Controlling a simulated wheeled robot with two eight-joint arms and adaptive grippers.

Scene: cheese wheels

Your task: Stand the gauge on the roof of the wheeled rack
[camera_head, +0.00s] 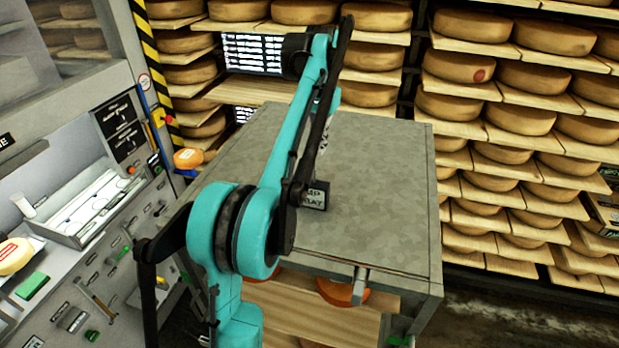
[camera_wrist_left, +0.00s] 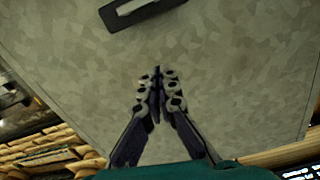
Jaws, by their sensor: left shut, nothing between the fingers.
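The wheeled rack's grey mottled roof (camera_head: 385,195) fills the middle of the head view. A small dark block with pale lettering (camera_head: 315,196), which may be the gauge, shows on the roof, partly hidden by my left arm. In the left wrist view a black piece with a grey slot (camera_wrist_left: 142,12) lies at the top edge, over the roof (camera_wrist_left: 235,75); it may be the same thing. My left gripper (camera_wrist_left: 157,76) is shut and empty, its fingertips over the roof and apart from that piece. My arm hides the gripper in the head view. My right gripper is not in view.
Shelves of cheese wheels (camera_head: 525,118) stand behind and to the right. A grey machine panel (camera_head: 75,290) is on the left, beside a yellow-black striped post (camera_head: 150,60). The roof's right part is bare. Orange wheels (camera_head: 340,293) show under its front edge.

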